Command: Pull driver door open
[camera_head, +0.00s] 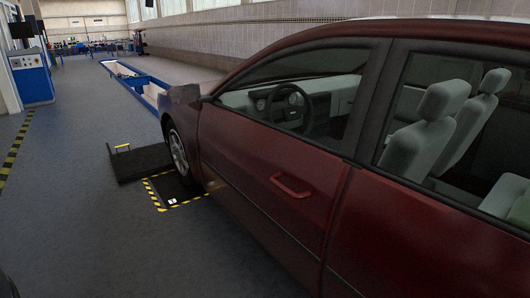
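The dark red car fills the right side of the head view, seen from its side and facing away to the left. Its driver door (251,167) looks shut, flush with the panel behind it. A red bar-shaped door handle (291,187) stands out near the door's rear edge. Through the front window I see a steering wheel (293,105). Neither of my grippers can be made out in this view. A small dark shape at the bottom left edge is too cut off to identify.
Grey floor (95,225) is free to the left of the car. A dark flat plate with a yellow handle (140,162) lies by the front wheel (178,153), beside a yellow-black marked area (172,190). A blue cabinet (32,78) stands far left, and a blue-edged pit (135,80) lies ahead.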

